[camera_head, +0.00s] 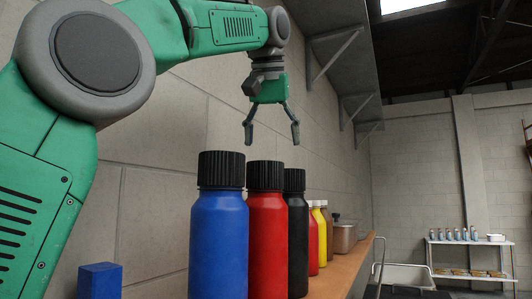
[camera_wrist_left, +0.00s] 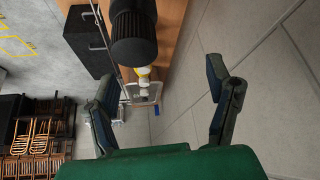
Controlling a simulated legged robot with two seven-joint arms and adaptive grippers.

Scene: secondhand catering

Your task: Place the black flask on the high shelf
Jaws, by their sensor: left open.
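The black flask (camera_head: 297,240) stands upright on the wooden ledge, right of the red flask (camera_head: 267,240) and the blue flask (camera_head: 218,240). My left gripper (camera_head: 271,141) is open and empty above the flasks, its fingers pointing down and apart from the caps. In the left wrist view, the open left gripper (camera_wrist_left: 161,75) has a dark ribbed flask cap (camera_wrist_left: 134,40) beyond its fingers, probably the black flask's. The high shelf (camera_head: 345,30) is fixed to the wall on brackets, up and right of the gripper. My right gripper is out of view.
The wooden ledge (camera_head: 345,273) runs along the block wall. A white rack (camera_head: 470,243) stands far right. Shelf brackets (camera_head: 337,57) project near the gripper.

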